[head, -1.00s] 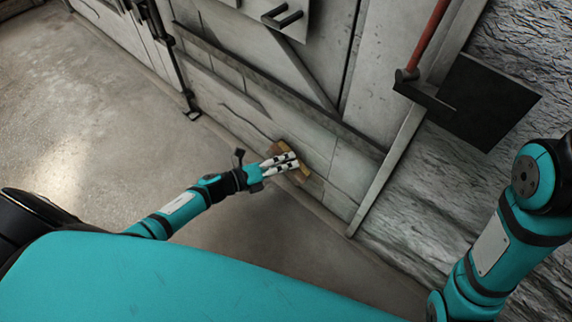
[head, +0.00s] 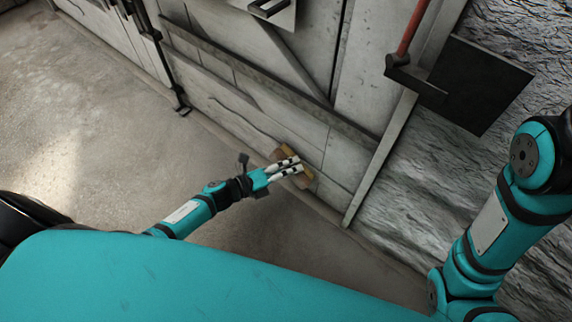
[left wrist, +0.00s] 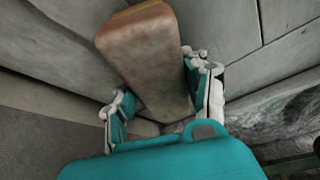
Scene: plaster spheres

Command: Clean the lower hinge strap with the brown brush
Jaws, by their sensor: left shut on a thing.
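The brown brush (head: 307,181) is a worn block with a lighter tan edge. My left gripper (head: 298,165) is shut on it, low in front of the door's bottom boards. In the left wrist view the brush (left wrist: 150,60) stands out between the two fingers (left wrist: 160,105), its far end toward the grey boards. I cannot tell whether it touches them. A long dark strip (head: 255,76) crosses the lower door above the brush; it may be the lower hinge strap. The brush is apart from this strip. My right gripper is out of view.
The grey door (head: 235,105) meets a rough stone wall (head: 405,185) on the right. A dark plate (head: 475,85) and a red rod (head: 413,28) stick out there. A dark upright bar (head: 165,70) stands on the left. The concrete floor (head: 80,120) is clear.

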